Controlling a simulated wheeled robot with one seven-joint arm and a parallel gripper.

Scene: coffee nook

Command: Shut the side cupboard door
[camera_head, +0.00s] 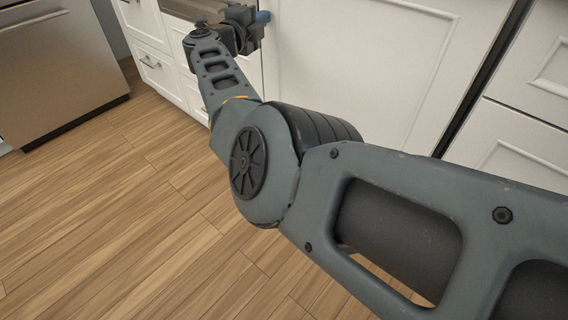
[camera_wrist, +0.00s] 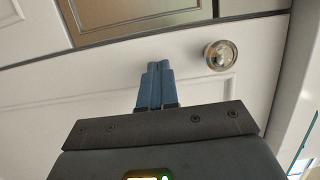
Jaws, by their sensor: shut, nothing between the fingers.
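The side cupboard door appears to be the large white framed panel (camera_head: 385,50) in the head view, right of my gripper. A dark gap runs along its right edge; how far it stands open I cannot tell. My gripper (camera_head: 263,17) is at the top middle, its blue fingers mostly hidden behind the wrist. In the wrist view my gripper (camera_wrist: 157,85) is shut and empty, fingers together in front of a white panel (camera_wrist: 90,108). A round metal knob (camera_wrist: 221,54) sits on that panel, right of the fingertips and apart from them. Contact with the panel cannot be told.
A stainless appliance (camera_head: 60,65) stands at the far left. White drawers (camera_head: 155,65) are beyond my arm, and more white cabinet fronts (camera_head: 545,70) are at the right. The wooden floor (camera_head: 110,210) at the left is clear. My arm crosses in front of the door.

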